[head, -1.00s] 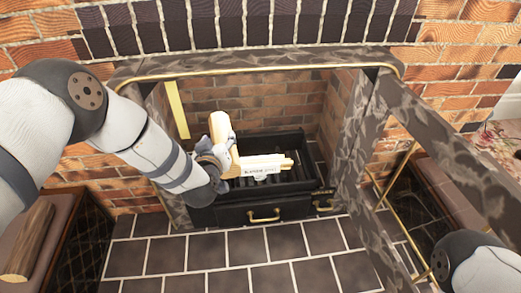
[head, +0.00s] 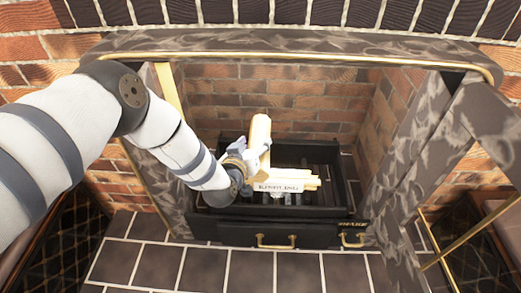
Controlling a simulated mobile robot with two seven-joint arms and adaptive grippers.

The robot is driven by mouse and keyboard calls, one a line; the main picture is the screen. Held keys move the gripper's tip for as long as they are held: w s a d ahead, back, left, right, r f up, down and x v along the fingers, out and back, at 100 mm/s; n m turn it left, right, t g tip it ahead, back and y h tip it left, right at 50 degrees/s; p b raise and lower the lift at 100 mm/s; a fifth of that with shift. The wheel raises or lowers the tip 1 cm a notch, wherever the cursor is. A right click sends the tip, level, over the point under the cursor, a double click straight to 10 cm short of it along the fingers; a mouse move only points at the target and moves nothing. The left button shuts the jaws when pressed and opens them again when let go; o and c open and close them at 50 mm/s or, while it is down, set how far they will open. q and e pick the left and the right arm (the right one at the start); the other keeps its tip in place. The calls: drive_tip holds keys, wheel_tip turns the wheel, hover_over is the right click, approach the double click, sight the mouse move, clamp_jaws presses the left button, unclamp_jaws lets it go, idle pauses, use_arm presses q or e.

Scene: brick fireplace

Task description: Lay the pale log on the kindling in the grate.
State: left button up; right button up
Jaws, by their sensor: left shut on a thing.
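The pale log (head: 260,131) stands steeply tilted over the grate in the head view, its upper end toward the back. My left gripper (head: 248,162) is shut on the log's lower part, and its fingers partly hide it. The kindling (head: 300,181) is a pale bundle with a white printed band, lying in the black grate (head: 213,229). The log and gripper overlap the bundle's left end. I cannot tell whether the log touches the kindling. My right gripper is not in view.
The brick firebox has a dark stone surround with a brass trim (head: 300,39) close above. An open door with a brass frame (head: 462,243) stands at the right. Brass handles (head: 276,241) stick out from the grate's front. The tiled hearth (head: 200,270) in front is clear.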

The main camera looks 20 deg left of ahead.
use_arm(q)
wheel_tip(320, 180, down, 4)
drive_tip(key=shift+r+b, duration=0.15)
drive_tip(key=shift+b, duration=0.4)
drive_tip(key=shift+r, duration=0.2)
drive_tip(key=shift+c, duration=0.7)
drive_tip(key=shift+s+r, duration=0.1)
drive_tip(key=shift+r, duration=0.1)
drive_tip(key=shift+f, duration=0.15)
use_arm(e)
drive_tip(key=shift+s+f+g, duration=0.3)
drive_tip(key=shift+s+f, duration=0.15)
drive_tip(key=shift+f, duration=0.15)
use_arm(q)
drive_tip(key=o, duration=1.6)
drive_tip(key=shift+o, duration=0.2)
